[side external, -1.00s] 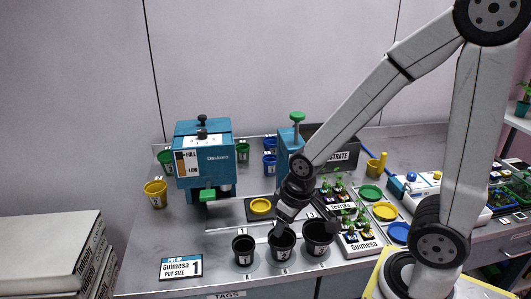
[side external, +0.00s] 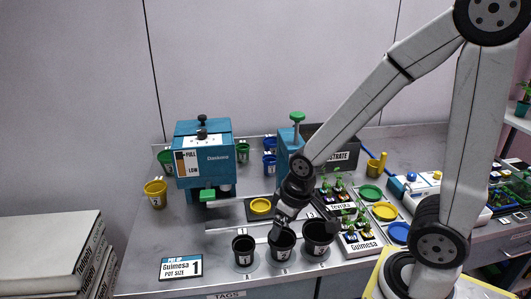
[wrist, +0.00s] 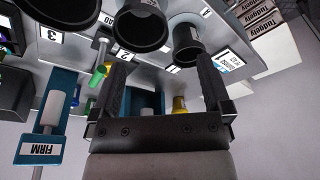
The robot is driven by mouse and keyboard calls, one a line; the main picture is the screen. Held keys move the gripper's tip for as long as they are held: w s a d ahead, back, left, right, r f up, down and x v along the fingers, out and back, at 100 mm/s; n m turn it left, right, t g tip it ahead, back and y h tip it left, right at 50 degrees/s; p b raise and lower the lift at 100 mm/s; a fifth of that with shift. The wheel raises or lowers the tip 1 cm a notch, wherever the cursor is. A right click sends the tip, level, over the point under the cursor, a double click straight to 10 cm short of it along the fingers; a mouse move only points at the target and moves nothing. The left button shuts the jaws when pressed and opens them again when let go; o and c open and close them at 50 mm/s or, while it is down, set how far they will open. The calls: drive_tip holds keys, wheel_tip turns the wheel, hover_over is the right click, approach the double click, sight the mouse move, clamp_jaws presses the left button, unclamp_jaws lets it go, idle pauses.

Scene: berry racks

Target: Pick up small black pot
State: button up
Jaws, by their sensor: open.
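The small black pot (side external: 243,253) stands upright at the left end of a row of three black pots at the front of the bench. In the wrist view it is the rightmost pot (wrist: 187,45), near the right fingertip. The medium black pot (side external: 283,251) is in the middle and the large black pot (side external: 318,247) at the right. My gripper (side external: 302,226) is open and empty, over the medium and large pots and to the right of the small one. Its spread fingers also show in the wrist view (wrist: 164,62), with no pot between them.
Behind are a blue dispenser (side external: 205,160) and a blue press (side external: 289,150). A seedling tray (side external: 362,247) is close on the right.

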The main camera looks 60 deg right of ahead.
sight(242, 237)
idle(0.3)
drive_tip(key=w+a+n, duration=0.1)
drive_tip(key=w+n, duration=0.1)
drive_tip(key=n, duration=0.3)
drive_tip(key=w+a+f+n+g, duration=0.1)
drive_tip(key=w+n, duration=0.1)
drive_tip(key=n, duration=0.4)
drive_tip(key=w+a+f+n, duration=0.1)
drive_tip(key=w+n, duration=0.1)
drive_tip(key=n, duration=0.4)
drive_tip(key=shift+w+a+g, duration=0.25)
drive_tip(key=shift+w+g, duration=0.1)
drive_tip(key=shift+g, duration=0.05)
drive_tip(key=n, duration=0.2)
drive_tip(key=w+a+n, duration=0.1)
drive_tip(key=n, duration=0.1)
drive_tip(key=w+f+n, duration=0.1)
drive_tip(key=n, duration=0.1)
drive_tip(key=shift+a+g, duration=0.2)
drive_tip(key=shift+g, duration=0.1)
drive_tip(key=shift+f, duration=0.15)
drive_tip(key=shift+f, duration=1.2)
drive_tip(key=shift+d+f, duration=0.1)
drive_tip(key=shift+f, duration=2.45)
